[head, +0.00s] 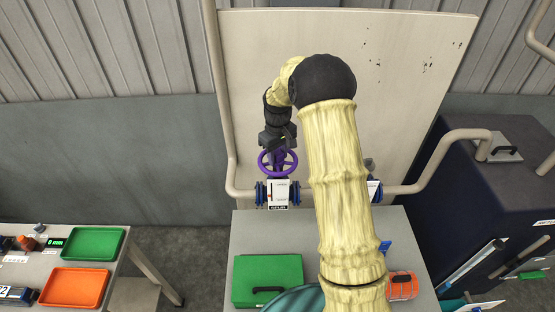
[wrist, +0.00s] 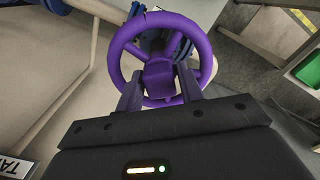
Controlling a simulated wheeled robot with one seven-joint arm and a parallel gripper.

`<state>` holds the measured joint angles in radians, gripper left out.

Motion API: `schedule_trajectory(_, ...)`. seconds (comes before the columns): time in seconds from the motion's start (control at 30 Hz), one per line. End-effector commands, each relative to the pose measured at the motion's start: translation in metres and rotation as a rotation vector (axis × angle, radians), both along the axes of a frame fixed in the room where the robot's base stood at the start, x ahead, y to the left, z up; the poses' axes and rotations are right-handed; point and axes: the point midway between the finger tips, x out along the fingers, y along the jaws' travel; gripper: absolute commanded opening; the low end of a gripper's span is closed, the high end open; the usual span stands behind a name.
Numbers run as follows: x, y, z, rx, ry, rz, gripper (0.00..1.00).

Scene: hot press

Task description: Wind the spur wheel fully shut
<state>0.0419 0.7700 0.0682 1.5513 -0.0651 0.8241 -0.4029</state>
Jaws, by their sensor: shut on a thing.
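A purple handwheel (head: 278,163) stands on a valve with blue flanges in the pipe run in front of the pale board. In the head view my gripper (head: 278,143) reaches the wheel from above, and my arm hides part of the pipe to the right.
A second valve (head: 374,190) is partly hidden behind my arm. A green case (head: 267,280) and an orange object (head: 402,286) rest on the bench (head: 255,225) below. A dark cabinet (head: 490,180) stands right; a table with green (head: 95,244) and orange trays (head: 75,288) stands left.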

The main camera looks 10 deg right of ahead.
Motion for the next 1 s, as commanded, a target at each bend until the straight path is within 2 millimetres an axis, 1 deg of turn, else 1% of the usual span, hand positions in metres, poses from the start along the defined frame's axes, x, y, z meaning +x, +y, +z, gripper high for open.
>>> schedule_trajectory(0.03, 0.0028, 0.0018, 0.0027, 0.001, -0.011, -0.054, 0.17)
schedule_trajectory(1.0, 0.003, 0.0019, 0.0049, 0.005, -0.009, -1.25, 0.17)
